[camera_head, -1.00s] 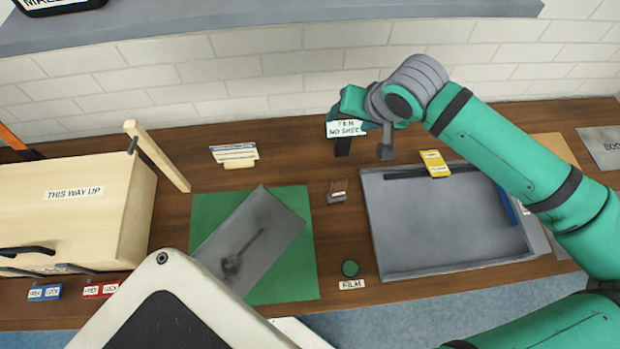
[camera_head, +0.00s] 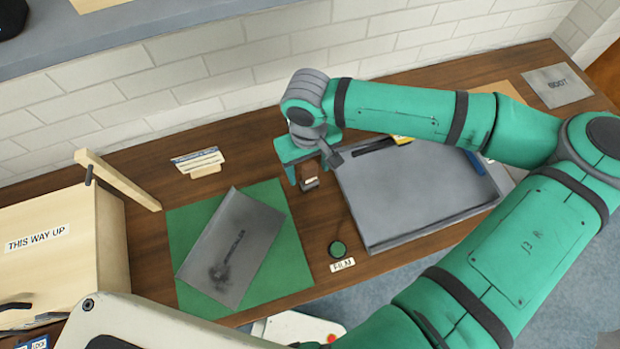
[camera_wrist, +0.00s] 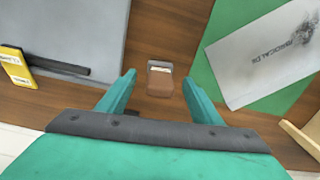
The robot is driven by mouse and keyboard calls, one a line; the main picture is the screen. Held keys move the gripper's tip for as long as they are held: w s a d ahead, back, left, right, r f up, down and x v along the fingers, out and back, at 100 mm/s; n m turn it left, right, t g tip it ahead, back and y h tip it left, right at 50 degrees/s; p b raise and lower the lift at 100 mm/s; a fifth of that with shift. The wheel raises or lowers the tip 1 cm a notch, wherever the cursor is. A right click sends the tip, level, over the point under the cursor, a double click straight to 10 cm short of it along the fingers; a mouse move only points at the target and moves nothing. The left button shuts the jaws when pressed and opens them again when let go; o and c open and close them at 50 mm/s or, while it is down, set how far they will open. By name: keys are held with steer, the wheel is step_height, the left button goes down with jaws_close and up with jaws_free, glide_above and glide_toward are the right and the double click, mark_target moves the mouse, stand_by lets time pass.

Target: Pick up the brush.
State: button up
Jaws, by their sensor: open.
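A small brown block with a pale strip along one end, which I take to be the brush (camera_wrist: 160,80), lies on the wooden bench. It also shows in the head view (camera_head: 311,184), just in front of my gripper (camera_head: 308,172). In the wrist view my gripper (camera_wrist: 160,79) is open, with one finger on each side of the small block and a gap on both sides. The fingers look to be above it and apart from it. Its finer shape is too small to tell.
A green mat (camera_head: 282,262) with a grey sheet (camera_head: 232,240) lies left. A round FILM button (camera_head: 337,249) is in front. A wooden box (camera_head: 50,240) stands far left.

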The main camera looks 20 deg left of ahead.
mark_target(309, 178)
steer(key=shift+s+d+f, duration=0.1)
steer(key=shift+f, duration=1.05)
steer(key=shift+d+f, duration=0.1)
steer(key=shift+f, duration=1.05)
steer(key=c, duration=1.1)
steer(key=shift+c, duration=0.2)
steer(key=shift+s+a+r, duration=0.1)
steer(key=shift+r, duration=0.05)
